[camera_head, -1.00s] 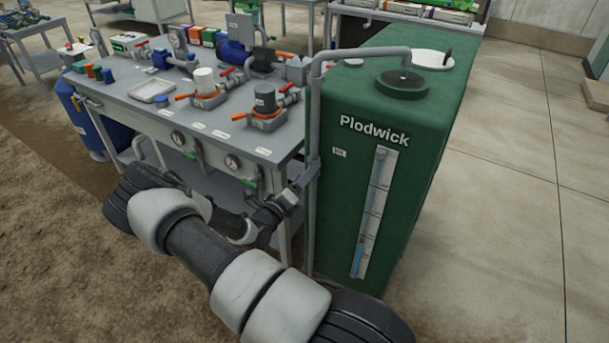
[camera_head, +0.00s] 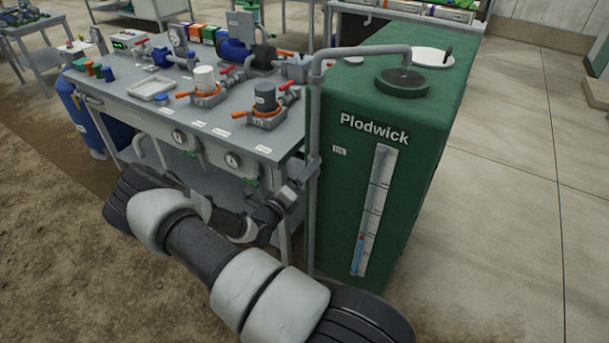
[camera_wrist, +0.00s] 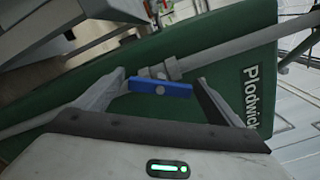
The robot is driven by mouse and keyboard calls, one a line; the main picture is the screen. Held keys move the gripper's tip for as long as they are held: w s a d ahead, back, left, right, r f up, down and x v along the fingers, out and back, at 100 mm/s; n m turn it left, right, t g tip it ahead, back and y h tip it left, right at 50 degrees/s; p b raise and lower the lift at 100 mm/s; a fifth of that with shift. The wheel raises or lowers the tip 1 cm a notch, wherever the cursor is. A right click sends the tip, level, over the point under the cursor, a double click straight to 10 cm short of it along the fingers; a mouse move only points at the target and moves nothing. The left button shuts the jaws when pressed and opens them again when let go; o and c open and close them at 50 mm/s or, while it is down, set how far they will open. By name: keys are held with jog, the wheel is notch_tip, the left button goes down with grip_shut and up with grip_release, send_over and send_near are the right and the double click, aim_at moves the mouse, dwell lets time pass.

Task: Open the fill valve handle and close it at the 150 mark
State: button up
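The blue fill valve handle (camera_wrist: 160,87) shows in the wrist view on a grey pipe (camera_wrist: 225,52), set at an angle to the pipe. My gripper (camera_wrist: 161,80) is open, with one finger beyond each end of the handle. Small gaps seem to show at both ends; contact cannot be told. In the head view my gripper (camera_head: 293,192) is beside the upright pipe (camera_head: 315,140) at the tank's left; the handle is hidden there. The green Plodwick tank (camera_head: 330,235) has a pale level gauge (camera_head: 378,190) with a blue column in its lower part. Its marks are too small to read.
A grey bench (camera_head: 225,135) left of the tank carries pumps, orange-handled valves and a white tray (camera_head: 152,90). Gauges (camera_head: 232,160) hang on its front edge close to my arm. A blue cylinder (camera_head: 90,125) stands at the bench's left. The floor right of the tank is clear.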

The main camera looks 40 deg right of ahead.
jog(key=v, duration=1.7)
jog(key=shift+a+p, duration=0.2)
jog(key=shift+p, duration=0.2)
jog(key=shift+s, duration=0.15)
